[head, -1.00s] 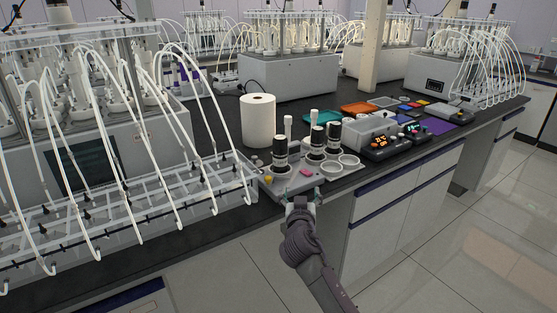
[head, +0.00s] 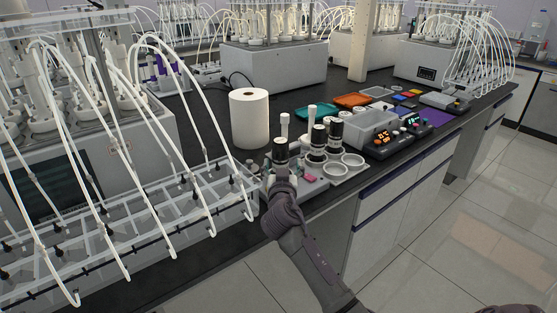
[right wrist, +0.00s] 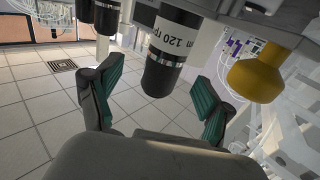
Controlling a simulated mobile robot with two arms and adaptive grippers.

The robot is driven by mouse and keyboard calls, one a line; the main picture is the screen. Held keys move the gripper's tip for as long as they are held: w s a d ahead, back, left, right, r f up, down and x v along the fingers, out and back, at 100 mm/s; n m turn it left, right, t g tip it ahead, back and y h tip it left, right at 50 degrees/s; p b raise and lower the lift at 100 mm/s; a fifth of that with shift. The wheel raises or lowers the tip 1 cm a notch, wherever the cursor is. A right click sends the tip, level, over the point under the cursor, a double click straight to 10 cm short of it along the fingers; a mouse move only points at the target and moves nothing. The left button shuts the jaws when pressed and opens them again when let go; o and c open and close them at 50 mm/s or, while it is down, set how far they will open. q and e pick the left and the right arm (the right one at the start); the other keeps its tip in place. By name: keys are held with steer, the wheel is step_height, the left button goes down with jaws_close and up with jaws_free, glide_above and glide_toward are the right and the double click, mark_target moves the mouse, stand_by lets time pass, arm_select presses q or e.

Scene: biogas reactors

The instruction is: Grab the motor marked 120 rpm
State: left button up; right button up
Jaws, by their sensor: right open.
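The motor marked 120 rpm is a black cylinder with a white label; it stands upright in the head view (head: 281,151), at the near left of a grey holder (head: 309,187). In the right wrist view the motor (right wrist: 167,55) appears inverted, its label readable. My right gripper (head: 281,176) is open in front of the motor in the head view. In the right wrist view its green-padded fingers (right wrist: 157,76) spread to either side of the motor, with gaps on both sides. Two similar motors (head: 318,142) (head: 336,131) stand to the right. My left gripper is out of view.
A yellow knob (right wrist: 257,78) is close to the right finger in the right wrist view. A white paper roll (head: 249,118) stands behind the holder. A clear tube rack (head: 150,228) lies left. Control boxes (head: 383,145) stand right. The floor in front is free.

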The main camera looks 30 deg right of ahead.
mark_target(280, 157)
steer(key=x, duration=0.3)
steer(key=p+x, duration=0.1)
steer(key=shift+w+r, duration=0.4)
steer(key=shift+w, duration=0.05)
steer(key=shift+w+d+f, duration=0.1)
steer(key=shift+w+d, duration=0.15)
steer(key=shift+w, duration=0.2)
steer(key=c, duration=1.4)
jaws_close()
